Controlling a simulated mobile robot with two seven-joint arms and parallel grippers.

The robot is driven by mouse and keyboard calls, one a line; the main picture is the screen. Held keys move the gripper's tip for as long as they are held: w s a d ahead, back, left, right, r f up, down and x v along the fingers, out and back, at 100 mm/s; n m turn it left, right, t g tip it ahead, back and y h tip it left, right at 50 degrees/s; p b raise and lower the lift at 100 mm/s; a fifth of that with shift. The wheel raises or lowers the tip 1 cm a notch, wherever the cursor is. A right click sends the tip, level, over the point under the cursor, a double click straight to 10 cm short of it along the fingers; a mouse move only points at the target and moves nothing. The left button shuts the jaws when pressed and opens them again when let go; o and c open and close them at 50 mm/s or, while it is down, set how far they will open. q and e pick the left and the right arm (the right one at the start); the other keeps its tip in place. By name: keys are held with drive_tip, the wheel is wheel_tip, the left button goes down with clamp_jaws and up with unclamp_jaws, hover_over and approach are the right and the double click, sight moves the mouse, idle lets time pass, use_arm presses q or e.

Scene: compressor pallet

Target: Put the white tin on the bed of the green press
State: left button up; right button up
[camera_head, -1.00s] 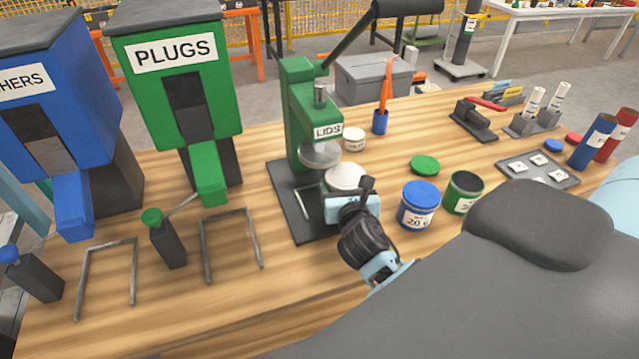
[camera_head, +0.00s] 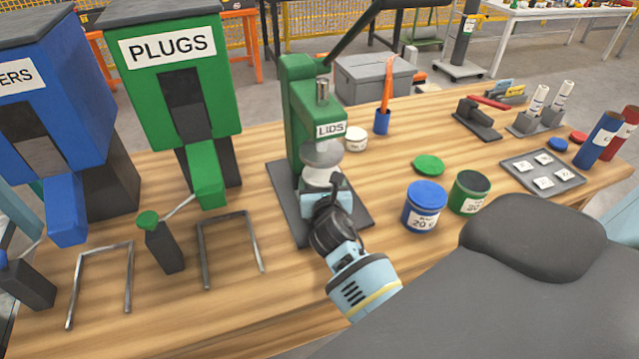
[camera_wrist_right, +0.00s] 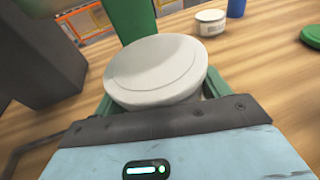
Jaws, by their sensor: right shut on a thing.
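The green press (camera_head: 300,105), marked LIDS, stands on the wooden table with a flat dark bed (camera_head: 350,208) and a round grey pressing plate (camera_head: 321,155). My right gripper (camera_head: 322,192) is over the bed, shut on a white tin (camera_head: 316,176). The tin is under the plate, partly hidden by plate and gripper. In the right wrist view, a pale round top (camera_wrist_right: 155,68), which seems to be the held tin, sits just ahead of the gripper. I cannot tell whether the tin touches the bed. My left gripper is not in view.
Another white tin (camera_head: 355,139) stands behind the press to the right. A blue-lidded tub (camera_head: 424,206), a green tub (camera_head: 468,192) and a green lid (camera_head: 428,165) are on the right. The green PLUGS dispenser (camera_head: 185,100) stands on the left.

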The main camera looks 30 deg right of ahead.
drive_tip(key=shift+f, duration=0.1)
drive_tip(key=o, duration=2)
drive_tip(key=v, duration=1.2)
drive_tip(key=shift+p, duration=0.4)
